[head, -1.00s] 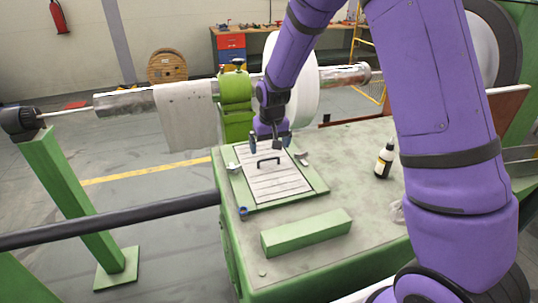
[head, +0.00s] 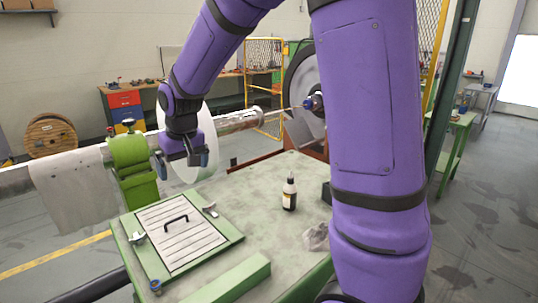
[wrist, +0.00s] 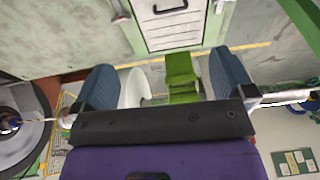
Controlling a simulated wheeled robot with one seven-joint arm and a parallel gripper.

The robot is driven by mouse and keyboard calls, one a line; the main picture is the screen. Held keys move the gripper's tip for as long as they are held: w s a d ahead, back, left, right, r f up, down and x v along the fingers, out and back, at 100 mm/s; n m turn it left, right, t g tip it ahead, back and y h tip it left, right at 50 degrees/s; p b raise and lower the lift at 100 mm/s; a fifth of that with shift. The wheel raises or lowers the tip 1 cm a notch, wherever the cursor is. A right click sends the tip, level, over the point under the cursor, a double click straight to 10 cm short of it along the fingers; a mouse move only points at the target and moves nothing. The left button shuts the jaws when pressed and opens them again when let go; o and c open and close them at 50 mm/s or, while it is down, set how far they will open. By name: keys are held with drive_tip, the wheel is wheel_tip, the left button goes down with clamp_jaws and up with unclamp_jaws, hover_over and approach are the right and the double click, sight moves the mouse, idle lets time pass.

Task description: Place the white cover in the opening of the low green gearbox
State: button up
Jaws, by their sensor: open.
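The white cover (head: 178,238), a slatted panel with a black handle, lies flat within the green frame (head: 222,243) on top of the low green gearbox (head: 300,236). It appears to fill the opening; whether it sits fully flush I cannot tell. My gripper (head: 184,165) is open and empty, raised above and behind the cover, near the green clamp. In the wrist view, the cover (wrist: 172,34) shows at the top, beyond and apart from my open fingers (wrist: 163,66).
A green bar (head: 232,281) lies in front of the frame. A green clamp (head: 133,165) and white disc (head: 198,150) on the shaft stand behind.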

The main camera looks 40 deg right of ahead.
drive_tip(key=s+d+r+t, duration=0.1)
drive_tip(key=s+r, duration=0.2)
drive_tip(key=s, duration=0.6)
drive_tip(key=s+d+r, duration=0.2)
drive_tip(key=s+r, duration=0.2)
drive_tip(key=s, duration=0.5)
drive_tip(key=s+d+r+t, duration=0.1)
drive_tip(key=s+r, duration=0.3)
drive_tip(key=s, duration=0.6)
drive_tip(key=shift+d+t, duration=0.3)
drive_tip(key=shift+d, duration=0.05)
drive_tip(key=shift+r, duration=0.1)
